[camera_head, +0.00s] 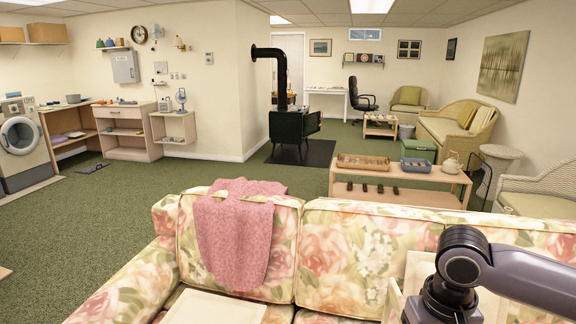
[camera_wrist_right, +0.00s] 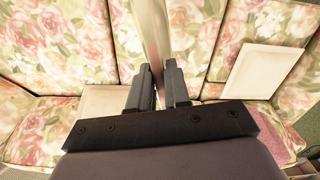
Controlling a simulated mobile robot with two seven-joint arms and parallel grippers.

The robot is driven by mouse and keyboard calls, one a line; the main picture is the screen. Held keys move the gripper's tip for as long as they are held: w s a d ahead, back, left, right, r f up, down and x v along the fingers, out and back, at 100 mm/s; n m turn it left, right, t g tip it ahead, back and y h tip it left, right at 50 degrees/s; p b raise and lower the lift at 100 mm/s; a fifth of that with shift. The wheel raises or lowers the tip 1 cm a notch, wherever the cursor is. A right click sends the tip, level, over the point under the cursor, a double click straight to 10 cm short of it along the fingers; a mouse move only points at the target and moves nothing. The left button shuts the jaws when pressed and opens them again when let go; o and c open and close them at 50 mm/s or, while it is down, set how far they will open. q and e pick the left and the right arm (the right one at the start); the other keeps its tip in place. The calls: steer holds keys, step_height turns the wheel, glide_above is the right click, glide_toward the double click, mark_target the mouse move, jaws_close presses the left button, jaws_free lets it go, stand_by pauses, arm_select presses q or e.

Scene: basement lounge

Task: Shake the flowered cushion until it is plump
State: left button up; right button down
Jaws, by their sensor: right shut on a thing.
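My right gripper (camera_wrist_right: 160,88) shows in the wrist view, its two fingers closed on a narrow, upright tan thing (camera_wrist_right: 155,32) seen edge-on. No flower pattern shows on this edge, so I cannot tell if it is the flowered cushion. In the head view my right arm reaches in over the right part of the flowered sofa (camera_head: 345,250). The fingertips are hidden there. A cream panel (camera_head: 418,268) shows just beside my right wrist. My left gripper is not in view.
A pink throw (camera_head: 235,235) hangs over the sofa back. A cream square (camera_head: 212,307) lies on the seat at left.

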step_height(320, 180, up, 5)
steer(key=shift+w+f, duration=0.1)
steer(key=shift+w, duration=0.05)
steer(key=f, duration=0.3)
steer(key=shift+s+f, duration=0.3)
steer(key=shift+f, duration=0.05)
steer(key=shift+w+a, duration=0.1)
steer(key=shift+w, duration=0.1)
step_height(320, 180, up, 4)
steer(key=shift+w+f, duration=0.1)
steer(key=shift+f, duration=0.1)
steer(key=f, duration=0.4)
steer(key=shift+s+f, duration=0.2)
steer(key=shift+f, duration=0.2)
steer(key=shift+r, duration=0.1)
steer(key=shift+w, duration=0.1)
